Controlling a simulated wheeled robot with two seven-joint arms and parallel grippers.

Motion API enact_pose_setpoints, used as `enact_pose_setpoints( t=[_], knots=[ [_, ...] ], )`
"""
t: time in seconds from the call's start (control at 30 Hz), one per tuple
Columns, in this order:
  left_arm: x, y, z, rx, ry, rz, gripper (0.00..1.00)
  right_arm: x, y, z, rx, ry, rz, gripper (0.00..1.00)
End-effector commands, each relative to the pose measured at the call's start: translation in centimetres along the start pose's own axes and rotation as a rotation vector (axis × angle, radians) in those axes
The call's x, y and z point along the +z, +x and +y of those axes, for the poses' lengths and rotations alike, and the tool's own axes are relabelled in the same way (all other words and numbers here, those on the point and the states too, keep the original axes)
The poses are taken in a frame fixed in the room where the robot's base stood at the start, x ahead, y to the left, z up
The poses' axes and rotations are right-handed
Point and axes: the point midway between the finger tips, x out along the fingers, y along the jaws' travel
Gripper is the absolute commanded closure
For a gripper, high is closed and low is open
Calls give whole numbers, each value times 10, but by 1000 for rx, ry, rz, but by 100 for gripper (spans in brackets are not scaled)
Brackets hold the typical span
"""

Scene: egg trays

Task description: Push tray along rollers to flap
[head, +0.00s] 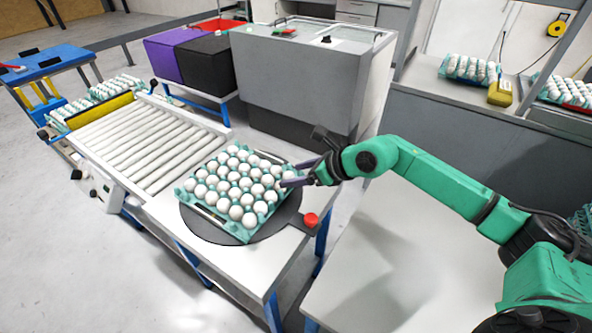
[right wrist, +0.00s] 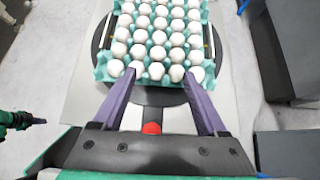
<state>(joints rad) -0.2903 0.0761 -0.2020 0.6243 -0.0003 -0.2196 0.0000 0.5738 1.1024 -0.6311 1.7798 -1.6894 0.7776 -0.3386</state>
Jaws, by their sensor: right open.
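A green tray (head: 247,233) full of white eggs sits on a dark round plate (head: 200,226) on the white table. The rollers (head: 145,140) lie beyond it to the upper left. A yellow flap (head: 100,110) stands across their far end. My right gripper (head: 291,174) is at the tray's near right edge. In the right wrist view its two purple fingers (right wrist: 155,85) are spread apart, with their tips at the near edge of the tray (right wrist: 112,71). I cannot tell whether they touch it.
A red button (head: 310,220) is on the table beside the round plate. A large grey machine (head: 300,80) stands behind the table, with purple and black bins (head: 208,60) beside it. More egg trays (head: 75,108) lie past the flap. The rollers are clear.

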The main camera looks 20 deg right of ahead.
Motion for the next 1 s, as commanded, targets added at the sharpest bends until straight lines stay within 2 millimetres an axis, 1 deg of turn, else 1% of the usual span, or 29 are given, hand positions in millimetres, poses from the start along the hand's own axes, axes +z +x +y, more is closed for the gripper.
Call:
enact_pose_setpoints(
  t=[0.03, 0.17, 0.27, 0.57, 0.6, 0.73, 0.83, 1.0],
  knots=[
    [4, 8, 0, 1, 0, -5, 100, -6, 5, 0, 0, 0, -1, 25],
    [13, 11, 1, 2, 0, -18, 100, -11, 10, 0, 1, 1, 0, 25],
    [19, 22, 0, 0, 0, -26, 100, -23, 21, 0, 1, 1, 1, 25],
    [22, 72, -1, -2, -1, -22, 100, -76, 74, 1, 2, 1, 0, 25],
    [22, 83, -1, -3, -1, -20, 100, -86, 82, 0, 1, 0, 0, 25],
    [21, 107, -1, -3, -1, -14, 100, -108, 99, 0, 0, 0, 0, 25],
    [21, 115, -1, -3, -1, -13, 100, -115, 104, 0, 0, 1, 0, 25],
    [21, 113, -1, -3, -1, -13, 100, -115, 104, 0, 0, 0, -1, 25]
  ],
)
